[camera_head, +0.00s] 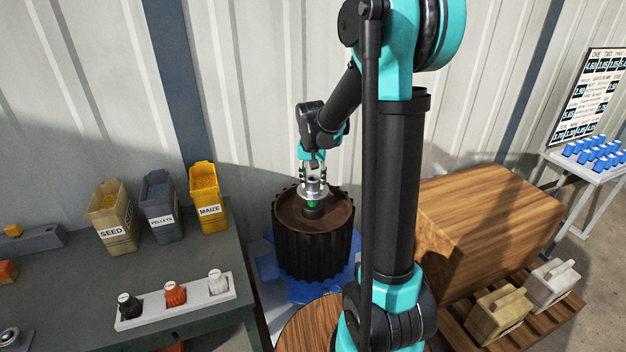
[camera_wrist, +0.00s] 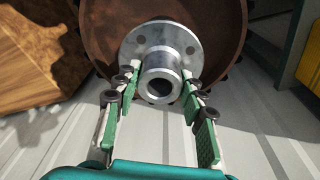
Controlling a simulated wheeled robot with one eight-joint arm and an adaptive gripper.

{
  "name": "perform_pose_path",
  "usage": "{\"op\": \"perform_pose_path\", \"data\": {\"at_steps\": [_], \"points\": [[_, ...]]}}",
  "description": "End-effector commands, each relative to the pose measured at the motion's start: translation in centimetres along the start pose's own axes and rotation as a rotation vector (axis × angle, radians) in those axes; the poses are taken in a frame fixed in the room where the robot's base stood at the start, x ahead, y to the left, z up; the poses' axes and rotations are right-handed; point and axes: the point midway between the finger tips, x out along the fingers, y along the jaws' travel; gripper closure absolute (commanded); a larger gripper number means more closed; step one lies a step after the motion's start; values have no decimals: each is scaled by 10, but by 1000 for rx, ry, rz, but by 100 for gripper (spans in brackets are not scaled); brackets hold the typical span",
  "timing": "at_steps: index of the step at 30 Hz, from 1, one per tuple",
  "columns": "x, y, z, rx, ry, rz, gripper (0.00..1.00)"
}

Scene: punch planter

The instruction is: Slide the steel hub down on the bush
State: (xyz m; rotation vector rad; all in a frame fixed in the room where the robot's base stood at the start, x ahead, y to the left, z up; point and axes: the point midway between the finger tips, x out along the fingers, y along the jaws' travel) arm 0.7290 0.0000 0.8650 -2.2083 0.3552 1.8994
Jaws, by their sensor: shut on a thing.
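The steel hub (camera_head: 314,188) is a silver flanged ring with a hollow neck, above the middle of the dark ribbed drum (camera_head: 312,240). In the wrist view the hub (camera_wrist: 160,62) shows its holed flange and open bore against the drum's rusty face (camera_wrist: 108,28). A green and dark piece, likely the bush (camera_head: 313,207), stands under the hub on the drum's top. I cannot tell how far the hub sits over it. My gripper (camera_head: 314,178) comes from above, its green-padded fingers (camera_wrist: 160,95) on either side of the hub's neck, shut on it.
A bench at left holds a seed bin (camera_head: 112,225), a pellets bin (camera_head: 161,212), a maize bin (camera_head: 206,205) and a white tray (camera_head: 195,303) of small bottles. A wooden crate (camera_head: 490,220) stands right of the drum. The corrugated wall is close behind.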

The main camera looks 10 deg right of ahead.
Motion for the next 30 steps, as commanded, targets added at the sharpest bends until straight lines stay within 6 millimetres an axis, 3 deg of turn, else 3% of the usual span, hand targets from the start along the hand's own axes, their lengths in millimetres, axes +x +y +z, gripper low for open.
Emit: {"op": "perform_pose_path", "data": {"at_steps": [30], "points": [[19,0,2,0,0,0,100]]}}
